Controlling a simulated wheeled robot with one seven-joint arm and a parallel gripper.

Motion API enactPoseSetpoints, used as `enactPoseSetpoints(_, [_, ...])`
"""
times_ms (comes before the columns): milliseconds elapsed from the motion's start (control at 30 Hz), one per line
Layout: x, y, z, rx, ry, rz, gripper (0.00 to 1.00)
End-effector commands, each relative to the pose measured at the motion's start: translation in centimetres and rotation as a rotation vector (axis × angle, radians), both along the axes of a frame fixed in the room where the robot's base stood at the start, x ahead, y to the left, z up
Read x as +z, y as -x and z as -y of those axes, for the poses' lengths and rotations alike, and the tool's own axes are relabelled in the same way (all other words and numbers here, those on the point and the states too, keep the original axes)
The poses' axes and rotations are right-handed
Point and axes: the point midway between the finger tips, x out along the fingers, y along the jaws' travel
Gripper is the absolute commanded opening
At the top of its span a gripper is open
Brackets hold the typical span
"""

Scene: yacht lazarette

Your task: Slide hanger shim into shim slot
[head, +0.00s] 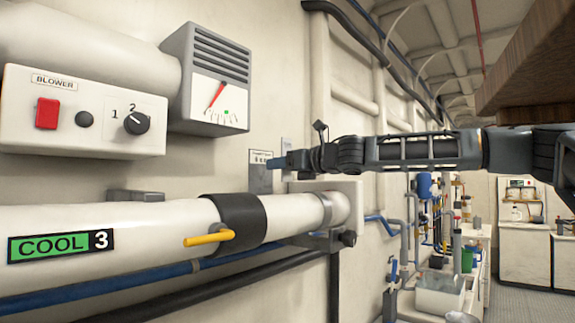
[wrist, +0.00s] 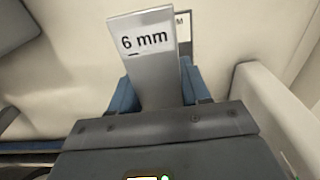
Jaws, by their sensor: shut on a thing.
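My gripper (head: 285,162) is beside the wall, above the end of the large white pipe. In the wrist view its blue fingers (wrist: 158,92) are shut on the hanger shim (wrist: 150,62), a flat grey plate with a white "6 mm" label. The shim stands out beyond the fingers, and its lower part is hidden between them. In the head view I cannot clearly tell the shim from the grey labelled plate (head: 261,176) at the fingertips. A pipe hanger (head: 332,242) with a dark knob supports the pipe below the gripper. I cannot make out the shim slot.
The white pipe (head: 150,226) has a yellow lever (head: 209,238) and a "COOL 3" label. A blower control box (head: 85,110) and a gauge (head: 212,85) are on the wall at upper left. A beige block (wrist: 268,110) stands close right of the gripper in the wrist view.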

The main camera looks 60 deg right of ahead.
Motion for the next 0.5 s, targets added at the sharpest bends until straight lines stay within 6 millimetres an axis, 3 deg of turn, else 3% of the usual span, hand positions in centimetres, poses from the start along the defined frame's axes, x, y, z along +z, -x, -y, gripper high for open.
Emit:
enactPoseSetpoints(233, [-0.1,-1.6,0.3,0.001,0.001,0.001,0.16])
enactPoseSetpoints(500, [-2.0,-1.5,0.3,0.000,0.000,0.000,0.16])
